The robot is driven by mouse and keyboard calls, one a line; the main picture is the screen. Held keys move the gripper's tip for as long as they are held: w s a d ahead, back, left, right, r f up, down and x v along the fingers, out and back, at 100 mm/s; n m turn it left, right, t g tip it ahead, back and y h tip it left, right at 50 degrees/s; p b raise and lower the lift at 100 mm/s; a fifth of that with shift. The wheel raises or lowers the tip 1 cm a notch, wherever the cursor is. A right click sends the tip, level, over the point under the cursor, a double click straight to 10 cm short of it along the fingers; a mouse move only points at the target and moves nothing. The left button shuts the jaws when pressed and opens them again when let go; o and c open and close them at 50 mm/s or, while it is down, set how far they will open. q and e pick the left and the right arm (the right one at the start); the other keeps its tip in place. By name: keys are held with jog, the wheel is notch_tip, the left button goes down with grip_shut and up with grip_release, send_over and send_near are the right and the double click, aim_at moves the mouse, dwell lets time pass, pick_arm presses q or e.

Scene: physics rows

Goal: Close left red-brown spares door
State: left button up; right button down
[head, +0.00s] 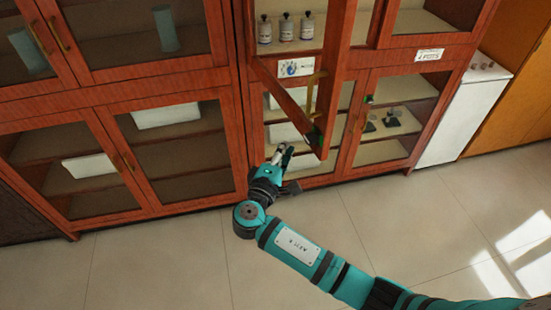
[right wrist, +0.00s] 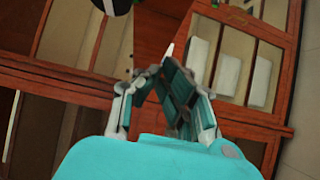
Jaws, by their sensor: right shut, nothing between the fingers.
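The left red-brown spares door (head: 338,85) stands open in the head view, swung out from the upper middle cabinet towards me. Its lower rail slants down to a free corner, and a brass handle (head: 311,97) shows near that free edge. My right gripper (head: 284,154) is shut and empty. In the head view it appears just left of the door's lower free corner; I cannot tell whether they touch. Its fingers (right wrist: 163,72) also show close together in the right wrist view. My left gripper is not in view.
Small bottles (head: 285,28) stand on the shelf behind the open door. A white label (head: 297,67) is on the cabinet frame. Glazed lower doors (head: 361,118) are closed. A white cabinet (head: 458,115) stands at right. The tiled floor (head: 160,255) in front is clear.

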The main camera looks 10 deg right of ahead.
aim_at(302, 135)
jog(key=d+p, duration=0.1)
jog(key=d, duration=0.2)
jog(key=shift+w+d, duration=0.1)
jog(key=shift+w, duration=0.1)
jog(key=shift+d, duration=0.15)
jog(key=shift+f, duration=0.1)
